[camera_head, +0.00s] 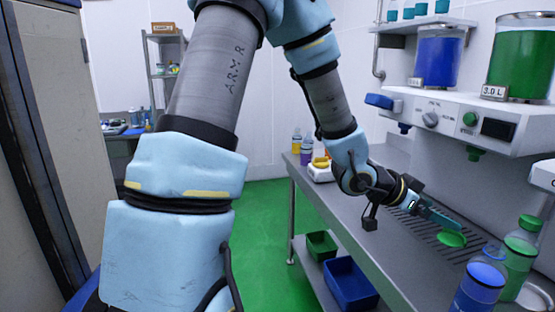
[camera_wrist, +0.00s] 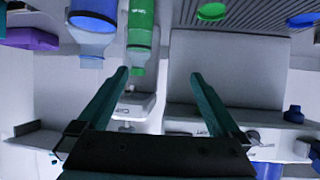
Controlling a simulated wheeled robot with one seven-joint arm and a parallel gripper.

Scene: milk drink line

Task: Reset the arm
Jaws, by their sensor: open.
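My gripper (camera_head: 440,217) is out over the steel counter (camera_head: 345,195), in front of the dispenser. In the wrist view, which appears upside down, its two teal fingers (camera_wrist: 158,75) are spread apart with nothing held between them. A flat green disc (camera_head: 452,239) lies just beyond the fingertips on the counter's slotted grate. It also shows in the wrist view (camera_wrist: 211,11).
The dispenser (camera_head: 455,118) with blue (camera_head: 438,58) and green tanks (camera_head: 515,65) overhangs the counter. Small bottles (camera_head: 306,150) stand at the far end. Green (camera_head: 321,246) and blue bins (camera_head: 350,284) sit below.

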